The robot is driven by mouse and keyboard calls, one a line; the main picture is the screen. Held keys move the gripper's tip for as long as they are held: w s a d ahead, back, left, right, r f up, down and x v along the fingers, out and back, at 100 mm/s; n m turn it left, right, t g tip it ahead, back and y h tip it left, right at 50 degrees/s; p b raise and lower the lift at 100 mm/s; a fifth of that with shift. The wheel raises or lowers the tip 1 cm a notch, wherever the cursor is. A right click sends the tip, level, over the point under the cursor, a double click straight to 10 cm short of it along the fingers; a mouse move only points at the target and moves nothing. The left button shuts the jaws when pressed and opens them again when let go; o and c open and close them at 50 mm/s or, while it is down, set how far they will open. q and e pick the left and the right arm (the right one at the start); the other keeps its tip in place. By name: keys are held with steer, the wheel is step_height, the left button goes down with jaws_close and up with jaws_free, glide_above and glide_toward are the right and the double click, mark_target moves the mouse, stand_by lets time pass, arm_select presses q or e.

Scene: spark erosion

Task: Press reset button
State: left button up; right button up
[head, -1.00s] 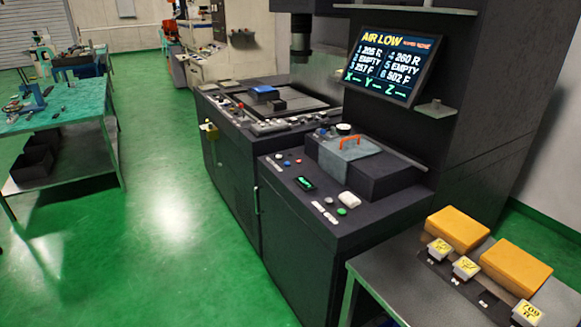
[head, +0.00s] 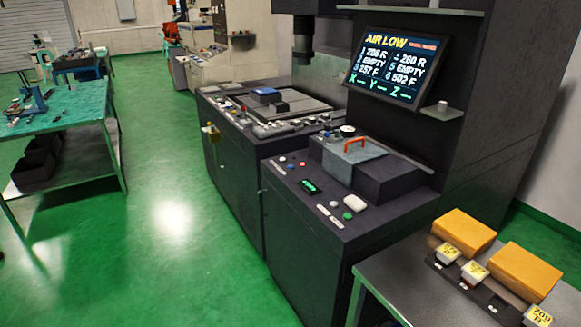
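The dark machine's front control panel (head: 300,205) carries several small buttons. A green button (head: 348,216) sits near its front right, beside a white rounded block (head: 355,203). A small green-lit display (head: 310,186) lies between. Labels are too small to read, so I cannot tell which button is reset. The tilted screen (head: 390,68) above reads "AIR LOW" with smaller red text. Neither of my grippers is in view.
A grey box with an orange handle (head: 356,142) stands behind the panel. A side table (head: 385,275) at the right holds yellow boxes (head: 464,230) and labelled pieces. A green-topped workbench (head: 85,105) stands at the left. The green floor (head: 185,230) between is clear.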

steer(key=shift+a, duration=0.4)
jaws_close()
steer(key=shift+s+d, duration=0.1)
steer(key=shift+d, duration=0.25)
